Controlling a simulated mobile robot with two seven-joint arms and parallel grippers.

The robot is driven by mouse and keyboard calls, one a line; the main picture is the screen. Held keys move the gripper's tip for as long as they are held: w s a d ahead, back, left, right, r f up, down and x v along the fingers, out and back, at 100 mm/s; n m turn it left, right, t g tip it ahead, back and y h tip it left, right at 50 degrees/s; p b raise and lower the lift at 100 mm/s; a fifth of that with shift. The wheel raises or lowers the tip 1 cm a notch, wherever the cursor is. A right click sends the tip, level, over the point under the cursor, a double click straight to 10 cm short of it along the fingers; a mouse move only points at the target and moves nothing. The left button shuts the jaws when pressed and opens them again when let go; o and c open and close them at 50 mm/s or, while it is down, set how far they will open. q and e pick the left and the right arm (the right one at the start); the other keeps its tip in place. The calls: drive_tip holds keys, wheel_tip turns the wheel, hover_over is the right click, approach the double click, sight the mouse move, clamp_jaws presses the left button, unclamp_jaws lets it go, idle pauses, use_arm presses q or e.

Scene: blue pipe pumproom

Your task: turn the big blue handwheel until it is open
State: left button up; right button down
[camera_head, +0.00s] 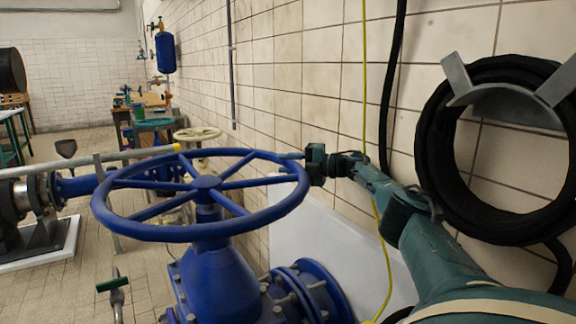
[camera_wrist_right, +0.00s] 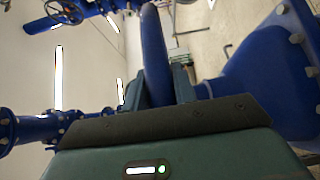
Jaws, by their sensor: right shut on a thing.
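The big blue handwheel (camera_head: 128,229) lies nearly flat on top of a blue valve body (camera_head: 215,275) in the middle of the head view. Several spokes run from its hub to the rim. My right gripper (camera_head: 303,165) is at the rim's right side and is shut on it. In the right wrist view the blue rim (camera_wrist_right: 155,55) passes between the fingers of my right gripper (camera_wrist_right: 168,88), which partly hide it. My left gripper is not in view.
A tiled wall (camera_head: 290,60) runs close along the right, with a coiled black hose (camera_head: 436,150) on a bracket. A blue flanged pipe (camera_head: 310,290) joins the valve at the lower right. A cream handwheel (camera_head: 197,134) and a workbench stand farther back.

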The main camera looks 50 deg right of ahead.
drive_tip(key=shift+w, duration=0.1)
idle(0.5)
drive_tip(key=c, duration=1.1)
unclamp_jaws()
drive_tip(key=shift+d, duration=0.1)
